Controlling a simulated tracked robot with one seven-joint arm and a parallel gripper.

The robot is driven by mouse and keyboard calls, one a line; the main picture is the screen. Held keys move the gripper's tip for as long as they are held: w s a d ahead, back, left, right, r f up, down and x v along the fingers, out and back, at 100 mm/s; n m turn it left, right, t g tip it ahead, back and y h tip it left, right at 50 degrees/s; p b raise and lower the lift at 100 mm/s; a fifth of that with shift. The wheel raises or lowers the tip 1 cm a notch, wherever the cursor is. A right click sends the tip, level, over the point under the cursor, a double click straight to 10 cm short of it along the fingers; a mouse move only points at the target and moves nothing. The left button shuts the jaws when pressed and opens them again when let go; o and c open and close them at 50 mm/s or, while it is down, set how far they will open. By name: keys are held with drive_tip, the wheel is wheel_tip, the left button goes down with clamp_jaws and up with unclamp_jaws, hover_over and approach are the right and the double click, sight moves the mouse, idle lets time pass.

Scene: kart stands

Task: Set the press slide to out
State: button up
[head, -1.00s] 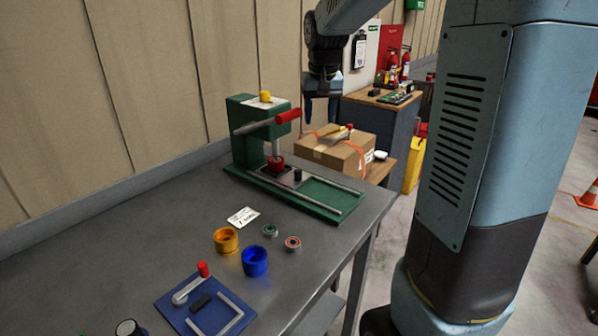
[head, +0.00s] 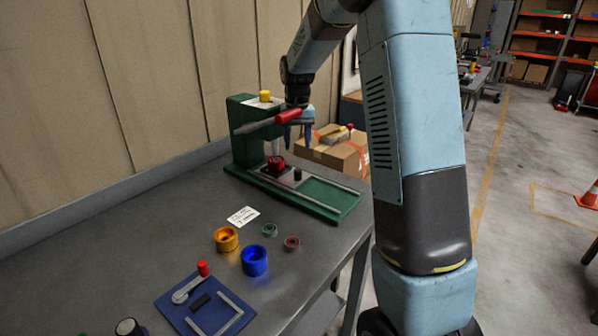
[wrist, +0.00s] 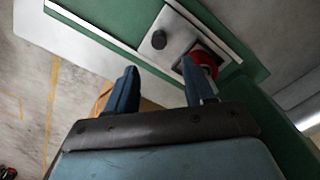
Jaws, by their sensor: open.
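A green press (head: 244,135) stands at the back of the grey bench, with a red-gripped lever (head: 288,117) and a yellow cap on top. Its slide is a pale plate (head: 284,177) with a small black knob (head: 298,174), lying between rails on the green base. A red round part (head: 275,163) sits on the plate under the ram. In the wrist view the plate, the black knob (wrist: 159,40) and the red part (wrist: 205,62) show beyond the fingers. My gripper (head: 297,136) is open and empty above the base, apart from the knob.
A cardboard box (head: 335,153) stands behind the press. On the bench are a white card (head: 243,216), an orange cup (head: 226,239), a blue cup (head: 254,261), two small rings and a blue plate fixture (head: 206,305). The press lever is close to my gripper.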

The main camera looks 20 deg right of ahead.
sight(298, 170)
wheel_tip(298, 170, down, 11)
drive_tip(key=shift+r, duration=0.1)
idle(0.3)
clamp_jaws()
idle(0.5)
drive_tip(key=shift+d, duration=0.15)
